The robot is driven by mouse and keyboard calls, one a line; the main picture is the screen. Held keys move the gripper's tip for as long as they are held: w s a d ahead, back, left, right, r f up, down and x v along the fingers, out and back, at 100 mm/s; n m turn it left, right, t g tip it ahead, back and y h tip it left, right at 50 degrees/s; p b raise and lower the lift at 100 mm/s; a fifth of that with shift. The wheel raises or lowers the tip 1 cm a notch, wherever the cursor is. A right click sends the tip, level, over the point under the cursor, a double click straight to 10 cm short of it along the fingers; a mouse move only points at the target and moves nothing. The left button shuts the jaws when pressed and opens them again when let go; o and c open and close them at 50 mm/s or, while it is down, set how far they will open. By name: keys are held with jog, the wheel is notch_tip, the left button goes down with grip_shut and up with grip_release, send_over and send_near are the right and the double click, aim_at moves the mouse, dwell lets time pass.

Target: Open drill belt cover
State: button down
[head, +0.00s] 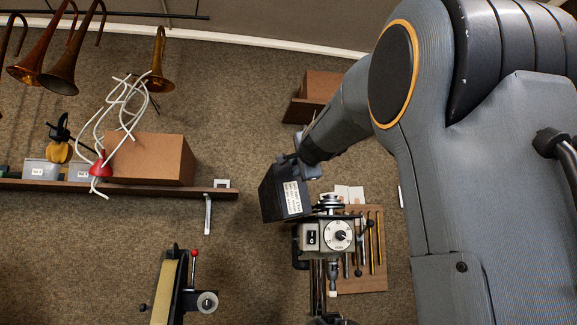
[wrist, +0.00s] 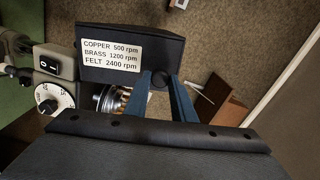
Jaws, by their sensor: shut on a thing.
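The drill belt cover (head: 270,200) is a dark box with a white speed label, tilted up at the left of the drill head (head: 325,238). A stepped pulley (head: 330,203) shows uncovered beside it. In the wrist view the cover (wrist: 155,75) stands with its label facing the camera, and the pulley (wrist: 110,98) shows below it. My gripper (wrist: 161,82) has its two blue fingers shut on the cover's round black knob (wrist: 159,79). In the head view my gripper (head: 304,168) is at the cover's upper right edge, and its fingertips are hard to make out.
A tool board (head: 375,275) hangs right of the drill. A shelf (head: 215,193) with a cardboard box (head: 155,158) and bins is at left. A belt sander (head: 175,285) stands at lower left. Brass horns (head: 70,65) hang at upper left. Open floor lies between shelf and drill.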

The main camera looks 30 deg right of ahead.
dwell(0.4)
jog(key=c, duration=1.5)
grip_release()
jog(key=shift+s+a, duration=0.1)
jog(key=shift+s, duration=0.05)
jog(key=shift+b+v, duration=1.2)
jog(key=shift+v, duration=2.6)
